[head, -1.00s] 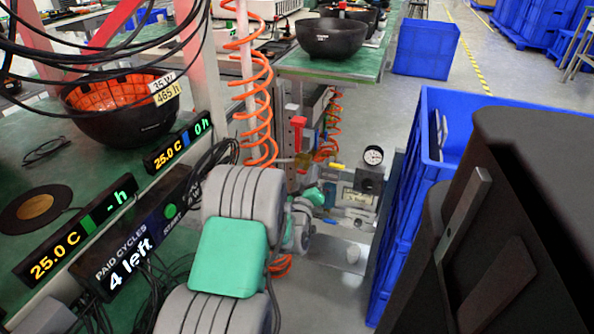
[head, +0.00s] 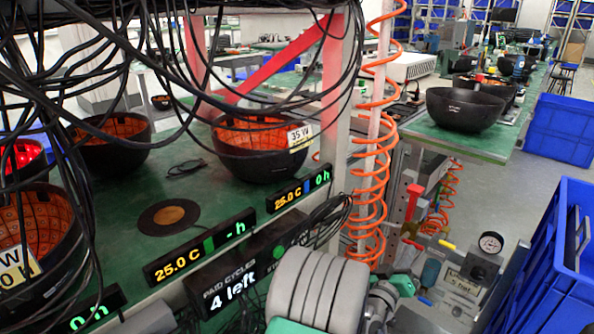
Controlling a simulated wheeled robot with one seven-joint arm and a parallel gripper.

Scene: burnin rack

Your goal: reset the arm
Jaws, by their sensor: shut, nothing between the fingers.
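My arm shows at the bottom middle of the head view as a grey ribbed link (head: 318,290) with a green part below it. More of my arm's grey and green joints show just to its right. The arm is folded low, in front of the rack's front edge. My gripper is not in view, so its fingers and anything near them are hidden.
The green rack shelf holds black bowls with orange insides, one labelled 35 W (head: 262,152), and a round pad (head: 169,216). Displays (head: 200,248) line its edge; the black panel (head: 240,282) reads "4 left". An orange coiled hose (head: 374,190) hangs right; a blue crate (head: 545,270) stands beyond.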

